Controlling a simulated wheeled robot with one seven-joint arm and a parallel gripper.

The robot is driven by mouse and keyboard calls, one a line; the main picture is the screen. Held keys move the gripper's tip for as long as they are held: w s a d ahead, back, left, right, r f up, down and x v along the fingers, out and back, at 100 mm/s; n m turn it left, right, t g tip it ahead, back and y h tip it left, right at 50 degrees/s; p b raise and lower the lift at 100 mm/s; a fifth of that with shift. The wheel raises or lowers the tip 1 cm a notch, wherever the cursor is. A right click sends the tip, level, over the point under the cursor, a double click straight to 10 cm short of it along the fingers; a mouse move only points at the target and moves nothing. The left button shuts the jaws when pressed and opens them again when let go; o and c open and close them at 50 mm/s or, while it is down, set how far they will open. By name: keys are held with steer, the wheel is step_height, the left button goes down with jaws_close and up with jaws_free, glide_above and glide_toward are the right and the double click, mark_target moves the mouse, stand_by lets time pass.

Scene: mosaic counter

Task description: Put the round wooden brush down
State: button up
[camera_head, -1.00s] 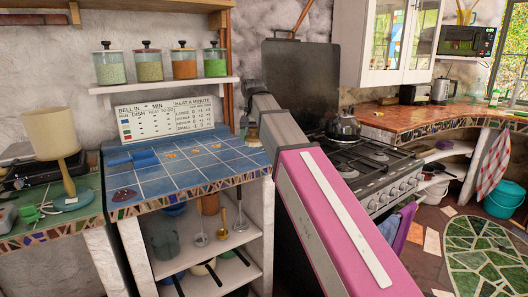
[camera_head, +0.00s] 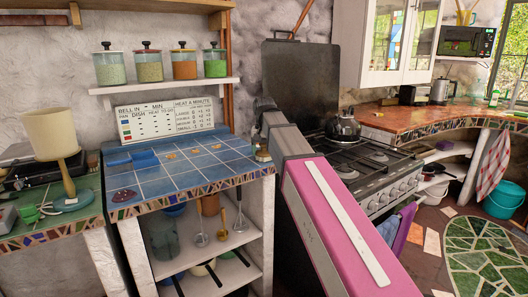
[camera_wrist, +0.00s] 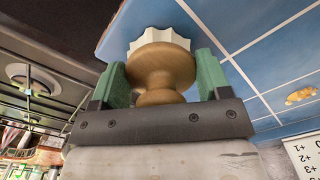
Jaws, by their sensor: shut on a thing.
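The round wooden brush (camera_wrist: 160,66) is between the green fingers of my gripper (camera_wrist: 162,80) in the wrist view. Its wooden knob and round head face the camera, and pale scalloped bristles show beyond it. In the head view the brush (camera_head: 262,154) is a small shape at the right edge of the blue-tiled counter (camera_head: 185,178), partly hidden by my arm. My gripper is shut on it. The brush is at the counter's edge; whether its bristles touch the tiles I cannot tell.
The stove (camera_head: 375,165) with a dark kettle (camera_head: 342,128) stands right of the counter, beyond a gap. A blue tray (camera_head: 133,160), a purple item (camera_head: 124,196) and several small orange pieces lie on the tiles. The middle of the tiled top is mostly clear.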

steer(key=o, duration=0.9)
steer(key=shift+f, duration=0.1)
step_height(320, 180, up, 12)
steer(key=shift+r, duration=0.15)
